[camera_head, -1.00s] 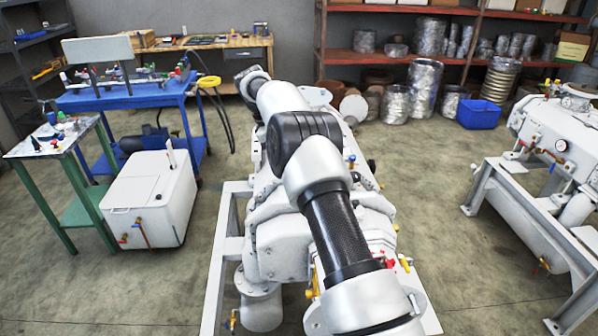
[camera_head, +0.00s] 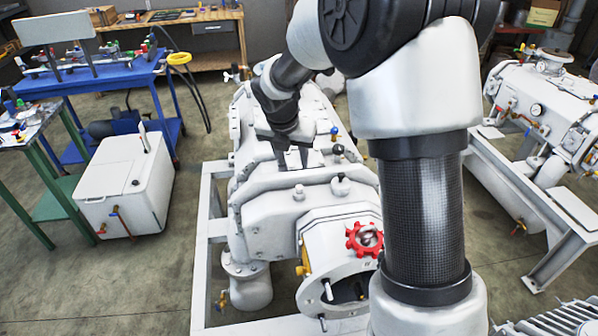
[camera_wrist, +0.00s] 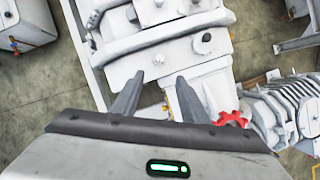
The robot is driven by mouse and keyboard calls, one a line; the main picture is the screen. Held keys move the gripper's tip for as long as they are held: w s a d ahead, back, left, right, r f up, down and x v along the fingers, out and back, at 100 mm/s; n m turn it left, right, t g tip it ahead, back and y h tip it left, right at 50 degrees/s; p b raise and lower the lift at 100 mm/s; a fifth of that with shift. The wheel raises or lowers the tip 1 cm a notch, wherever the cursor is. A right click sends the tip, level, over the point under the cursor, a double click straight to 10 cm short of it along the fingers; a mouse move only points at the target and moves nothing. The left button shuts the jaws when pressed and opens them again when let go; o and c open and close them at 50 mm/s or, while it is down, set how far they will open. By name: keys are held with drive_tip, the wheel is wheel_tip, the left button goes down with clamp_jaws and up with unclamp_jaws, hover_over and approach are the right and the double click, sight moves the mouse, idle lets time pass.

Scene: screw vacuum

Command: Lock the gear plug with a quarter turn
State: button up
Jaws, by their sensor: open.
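The red gear-shaped plug (camera_head: 364,238) sits on the upper front of the pale end housing of the white pump (camera_head: 272,236), with a grey round part at its middle. In the wrist view the red plug (camera_wrist: 231,119) shows at the lower right, partly cut off by my gripper's body. My gripper (camera_head: 291,160) points down over the pump's top, behind the plug and to its left in the head view, apart from it. Its two fingers (camera_wrist: 159,78) are spread with nothing between them. I cannot tell the plug's turn position.
My arm hides the pump's right side in the head view. A second white machine (camera_head: 545,115) stands at right, a white box (camera_head: 125,185) and blue bench (camera_head: 110,80) at left. Several small knobs and valves rise from the pump's top. The floor between is clear.

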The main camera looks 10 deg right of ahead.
sight(299, 187)
drive_tip(key=b+x, duration=0.1)
drive_tip(key=x, duration=1.5)
drive_tip(key=shift+f, duration=0.15)
